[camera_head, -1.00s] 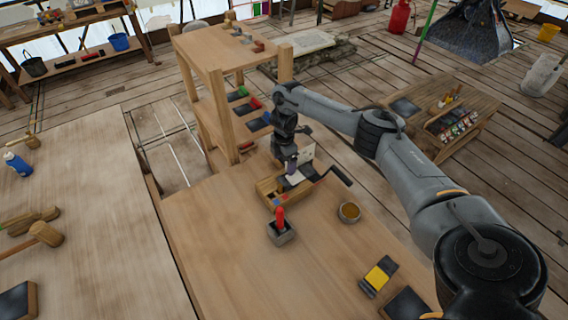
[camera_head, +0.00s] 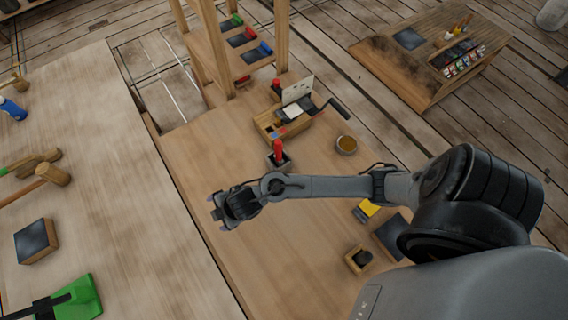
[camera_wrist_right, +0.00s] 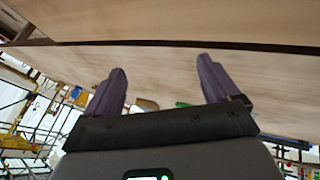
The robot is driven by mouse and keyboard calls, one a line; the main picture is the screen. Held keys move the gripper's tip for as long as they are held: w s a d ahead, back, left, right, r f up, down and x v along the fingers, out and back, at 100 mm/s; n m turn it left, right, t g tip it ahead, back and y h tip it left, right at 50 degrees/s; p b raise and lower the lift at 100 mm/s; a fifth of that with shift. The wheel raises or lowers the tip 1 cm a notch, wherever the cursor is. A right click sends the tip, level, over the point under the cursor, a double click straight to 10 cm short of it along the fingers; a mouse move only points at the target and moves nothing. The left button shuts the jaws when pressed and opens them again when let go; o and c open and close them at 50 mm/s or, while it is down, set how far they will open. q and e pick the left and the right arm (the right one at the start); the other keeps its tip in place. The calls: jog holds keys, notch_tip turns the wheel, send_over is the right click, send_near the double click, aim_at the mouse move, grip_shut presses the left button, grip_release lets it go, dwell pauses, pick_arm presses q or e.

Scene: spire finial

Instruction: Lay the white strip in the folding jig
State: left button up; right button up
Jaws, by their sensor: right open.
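The folding jig (camera_head: 268,124) is a wooden box with a dark crank handle and an upright pale plate, on the wooden bench beyond my right gripper. A small white flat piece, which looks like the white strip (camera_head: 292,111), lies in it near the foot of the plate. Its exact seating is too small to tell. My right gripper (camera_head: 218,212) is open and empty above the bench's left edge, nearer to me than the jig and apart from it. Its two spread fingers also show in the right wrist view (camera_wrist_right: 162,68). My left gripper is not in view.
A red-handled tool in a grey holder (camera_head: 279,157) stands between my right gripper and the jig. A yellow-and-dark block (camera_head: 366,210) lies near my arm. A wooden shelf (camera_head: 282,40) rises behind.

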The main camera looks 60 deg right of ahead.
jog(key=s+d+r+m+g+h, duration=0.1)
jog(key=s+d+r+m, duration=0.2)
jog(key=s, duration=0.5)
jog(key=s+d+r+m+g+h, duration=0.1)
jog(key=s+d+r+m, duration=0.2)
jog(key=s+d+m, duration=0.3)
jog(key=s+m, duration=0.1)
jog(key=s, duration=0.2)
jog(key=shift+s+r+g, duration=0.2)
jog(key=shift+r+g, duration=0.1)
jog(key=shift+r, duration=0.05)
jog(key=shift+r, duration=0.15)
notch_tip(320, 180, up, 17)
jog(key=p, duration=1.7)
